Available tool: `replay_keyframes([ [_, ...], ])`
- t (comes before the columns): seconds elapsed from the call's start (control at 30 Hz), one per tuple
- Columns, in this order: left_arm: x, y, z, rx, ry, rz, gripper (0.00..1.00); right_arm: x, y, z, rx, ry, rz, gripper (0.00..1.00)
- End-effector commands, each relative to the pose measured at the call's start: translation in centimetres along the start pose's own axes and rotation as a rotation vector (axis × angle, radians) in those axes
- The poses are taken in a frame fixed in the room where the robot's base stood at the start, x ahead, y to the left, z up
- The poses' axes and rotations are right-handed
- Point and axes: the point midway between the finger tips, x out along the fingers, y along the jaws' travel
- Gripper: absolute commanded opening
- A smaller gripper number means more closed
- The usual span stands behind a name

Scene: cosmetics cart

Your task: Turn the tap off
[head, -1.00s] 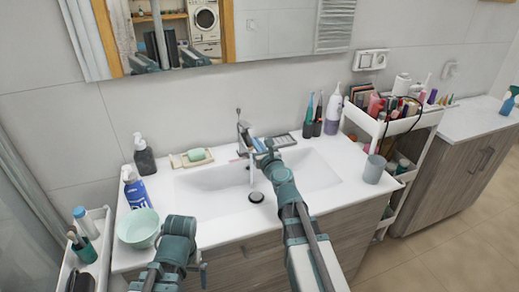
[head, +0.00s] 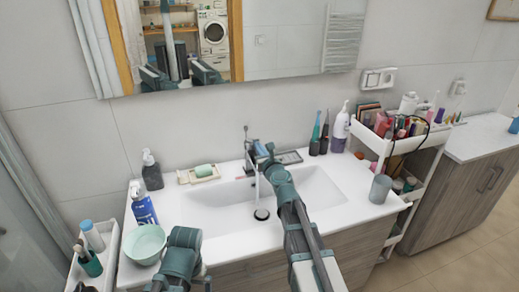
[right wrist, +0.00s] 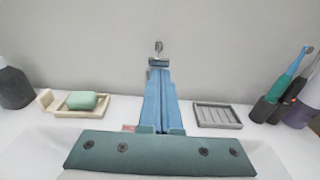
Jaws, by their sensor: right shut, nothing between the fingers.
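The chrome tap (head: 249,147) stands at the back of the white basin (head: 212,213), its lever (head: 246,130) pointing up. A pale stream of water (head: 257,187) falls from it toward the dark drain (head: 261,214). My right gripper (head: 263,150) is shut and empty, just in front of and right of the tap in the head view. In the right wrist view the blue fingers (right wrist: 158,97) are together, and the tap's top (right wrist: 158,50) shows beyond them; contact cannot be told. My left arm is at the lower left; its fingers cannot be made out.
A soap dish (head: 199,176) with green soap is left of the tap, a grey tray (head: 289,157) right. Toothbrushes and bottles stand at the back right. A mint bowl (head: 143,244) and blue bottle (head: 143,207) are left. A grey cup (head: 380,188) stands right, beside the cart (head: 420,140).

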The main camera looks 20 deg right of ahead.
Motion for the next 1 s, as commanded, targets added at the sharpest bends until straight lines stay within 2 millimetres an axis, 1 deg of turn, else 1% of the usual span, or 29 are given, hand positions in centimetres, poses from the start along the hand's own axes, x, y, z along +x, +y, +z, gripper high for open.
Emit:
replay_keyframes([
  [0.03,-1.2,-0.1,0.1,0.0,0.0,0.0,1.0,0.2,0.0,1.2,0.0,0.0,0.0,0.0],
  [0.1,-1.5,-0.1,0.1,0.0,0.0,0.0,1.0,0.4,0.0,1.6,0.0,0.0,0.0,0.0],
  [0.43,-1.4,-0.1,0.1,0.0,0.0,0.0,1.0,0.5,-0.1,1.5,0.003,-0.002,-0.005,0.0],
  [0.57,-1.5,-0.1,0.1,0.0,0.0,0.0,1.0,0.3,-0.1,1.6,0.004,-0.002,-0.005,0.0],
  [0.67,-1.8,-0.2,0.1,0.0,0.0,0.0,1.0,-0.3,-0.1,1.9,0.004,-0.002,-0.005,0.0],
  [0.77,-2.2,-0.2,0.1,0.0,0.0,0.0,1.0,-1.4,-0.1,2.2,0.005,-0.002,-0.004,0.0],
  [1.0,-3.6,-0.3,0.2,0.0,0.0,0.0,1.0,-5.3,0.0,3.3,0.002,0.001,0.001,0.0],
])
